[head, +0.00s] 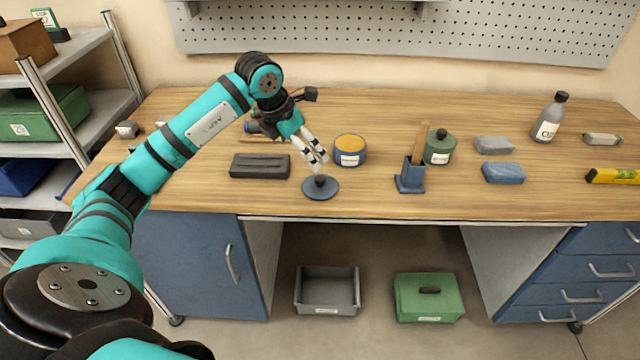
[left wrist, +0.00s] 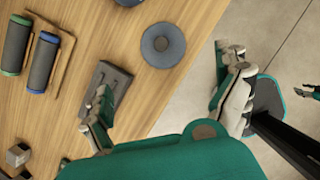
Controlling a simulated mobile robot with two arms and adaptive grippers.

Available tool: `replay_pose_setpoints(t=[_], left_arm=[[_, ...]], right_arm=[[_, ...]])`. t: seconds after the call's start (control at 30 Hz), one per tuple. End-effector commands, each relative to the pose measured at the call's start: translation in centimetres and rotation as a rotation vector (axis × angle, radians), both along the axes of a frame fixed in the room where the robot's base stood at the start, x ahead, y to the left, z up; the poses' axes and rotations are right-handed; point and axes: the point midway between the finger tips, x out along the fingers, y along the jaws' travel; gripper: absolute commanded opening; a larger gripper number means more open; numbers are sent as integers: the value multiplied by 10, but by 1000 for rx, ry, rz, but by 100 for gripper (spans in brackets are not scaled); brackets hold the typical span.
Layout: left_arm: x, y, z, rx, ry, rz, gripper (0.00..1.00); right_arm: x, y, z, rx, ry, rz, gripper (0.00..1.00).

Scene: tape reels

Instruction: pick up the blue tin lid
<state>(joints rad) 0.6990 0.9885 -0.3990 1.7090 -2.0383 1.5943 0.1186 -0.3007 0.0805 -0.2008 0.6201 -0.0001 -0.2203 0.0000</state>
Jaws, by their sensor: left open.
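The blue tin lid (head: 309,189) is a round disc with a dark knob. It lies flat near the front edge of the bench, and shows at the top middle of the left wrist view (left wrist: 151,53). My left gripper (head: 318,160) is open and empty, with its pale fingers pointing down just above and behind the lid in the head view. In the left wrist view my gripper (left wrist: 166,98) has its fingers wide apart, and the lid appears beyond them. The gripper looks clear of the lid.
A blue tin (head: 350,157) with an orange-yellow top stands just behind and right of the lid. A dark grey block (head: 260,167) lies to its left. A blue holder (head: 411,178) and a green pot (head: 440,150) stand to the right. The bench front edge is close.

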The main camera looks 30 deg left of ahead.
Motion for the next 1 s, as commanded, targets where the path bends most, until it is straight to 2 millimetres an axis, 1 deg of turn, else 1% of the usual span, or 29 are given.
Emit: replay_pose_setpoints(t=[0.03,0.3,0.4,0.57,0.67,0.8,0.9,1.0], left_arm=[[4,-2,-10,-4,6,0,100],[25,-8,-62,-5,4,0,100],[31,-9,-75,-5,1,-1,100],[34,-10,-85,-4,0,-2,100],[38,-12,-92,-6,2,-1,100],[48,-17,-110,-8,3,-1,100],[53,-17,-123,-6,0,0,100],[55,-17,-130,-4,-1,-2,100]], right_arm=[[0,0,6,0,0,0,40],[0,0,21,0,0,-1,40],[0,0,23,1,0,-1,40],[0,1,25,0,0,-2,40],[0,0,32,0,0,-2,40],[0,1,44,0,0,-2,40],[0,0,45,0,0,-2,40],[0,0,45,0,-1,-2,40]])
